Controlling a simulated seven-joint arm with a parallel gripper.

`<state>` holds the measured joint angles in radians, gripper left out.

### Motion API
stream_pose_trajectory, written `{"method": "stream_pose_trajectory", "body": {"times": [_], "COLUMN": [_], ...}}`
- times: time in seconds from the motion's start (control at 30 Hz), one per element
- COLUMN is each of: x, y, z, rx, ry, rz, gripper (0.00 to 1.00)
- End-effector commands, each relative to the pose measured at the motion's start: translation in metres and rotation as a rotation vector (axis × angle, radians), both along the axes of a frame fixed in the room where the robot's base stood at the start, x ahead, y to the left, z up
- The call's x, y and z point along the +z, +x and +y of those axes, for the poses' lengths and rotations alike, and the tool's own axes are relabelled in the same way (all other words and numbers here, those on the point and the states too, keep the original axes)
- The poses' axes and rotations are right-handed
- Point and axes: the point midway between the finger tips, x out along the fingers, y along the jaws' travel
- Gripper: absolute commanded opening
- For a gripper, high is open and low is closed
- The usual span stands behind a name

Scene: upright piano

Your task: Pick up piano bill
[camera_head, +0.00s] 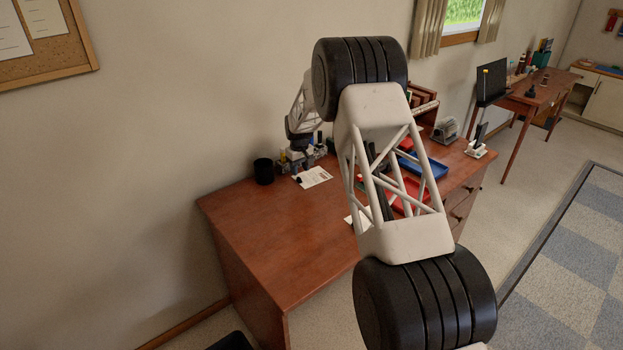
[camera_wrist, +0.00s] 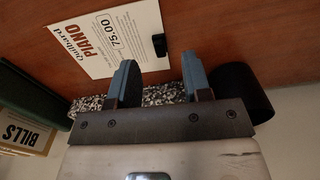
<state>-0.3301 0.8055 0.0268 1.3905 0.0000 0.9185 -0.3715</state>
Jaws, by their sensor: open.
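Part of the sheet is hidden behind that finger.
A black cup (camera_head: 263,170) stands left of the bill, near the wall. A box marked "BILLS" (camera_wrist: 32,136) and a speckled grey surface (camera_wrist: 155,95) are close to my gripper. A blue tray (camera_head: 428,165) lies farther right. The desk's front left (camera_head: 265,225) is clear.

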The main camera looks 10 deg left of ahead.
Motion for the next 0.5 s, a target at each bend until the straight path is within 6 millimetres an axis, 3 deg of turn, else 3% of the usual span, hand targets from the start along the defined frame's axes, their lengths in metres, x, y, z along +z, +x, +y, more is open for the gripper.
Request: {"method": "stream_pose_trajectory", "body": {"times": [0.5], "x": [-0.044], "y": [0.002], "z": [0.0], "rx": [0.0], "ry": [0.0], "rz": [0.0], "gripper": [0.45]}}
